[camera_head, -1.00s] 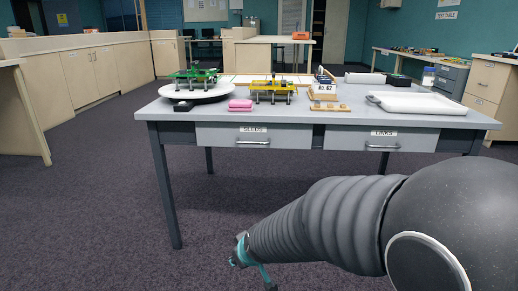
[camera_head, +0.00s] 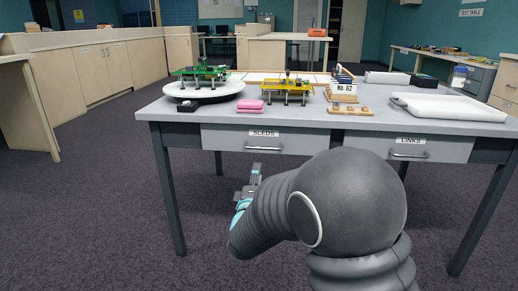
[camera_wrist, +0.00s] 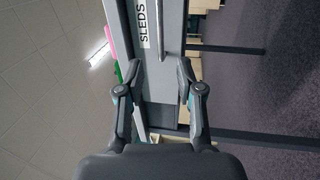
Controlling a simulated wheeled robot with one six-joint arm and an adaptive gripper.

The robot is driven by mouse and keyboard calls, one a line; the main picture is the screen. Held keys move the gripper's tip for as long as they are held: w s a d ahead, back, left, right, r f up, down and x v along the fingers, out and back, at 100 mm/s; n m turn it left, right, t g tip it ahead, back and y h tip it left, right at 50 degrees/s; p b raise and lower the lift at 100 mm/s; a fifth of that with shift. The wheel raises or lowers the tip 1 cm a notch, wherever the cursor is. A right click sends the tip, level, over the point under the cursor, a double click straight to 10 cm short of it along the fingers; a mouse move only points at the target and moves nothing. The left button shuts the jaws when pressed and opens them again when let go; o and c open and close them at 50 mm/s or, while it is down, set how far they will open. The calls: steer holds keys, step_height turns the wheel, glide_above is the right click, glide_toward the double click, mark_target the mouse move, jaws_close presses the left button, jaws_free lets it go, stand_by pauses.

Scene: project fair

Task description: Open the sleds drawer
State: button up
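The sleds drawer (camera_head: 225,138) is a grey front under the left half of the table, labelled "SLEDS", and looks shut. Its handle (camera_head: 263,150) is a thin metal bar below the label. My gripper (camera_head: 255,170) is below and in front of this drawer in the head view, apart from the handle. In the wrist view, my gripper (camera_wrist: 158,70) is open with nothing between its fingers. The drawer front (camera_wrist: 165,45) and its label show sideways beyond the fingertips.
The links drawer (camera_head: 440,147) is to the right, also shut. On the grey tabletop (camera_head: 220,112) stand a green sled on a white turntable (camera_head: 205,90), a yellow sled (camera_head: 287,90), a pink block (camera_head: 250,105) and a white tray (camera_head: 450,107). Carpet under the table is clear.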

mark_target(261, 149)
steer(key=w, duration=0.4)
steer(key=w+r, duration=0.1)
steer(key=w, duration=0.4)
steer(key=w+r, duration=0.1)
steer(key=w, duration=0.3)
steer(key=shift+w+d+r, duration=0.15)
steer(key=shift+d+r, duration=0.05)
steer(key=shift+r, duration=0.05)
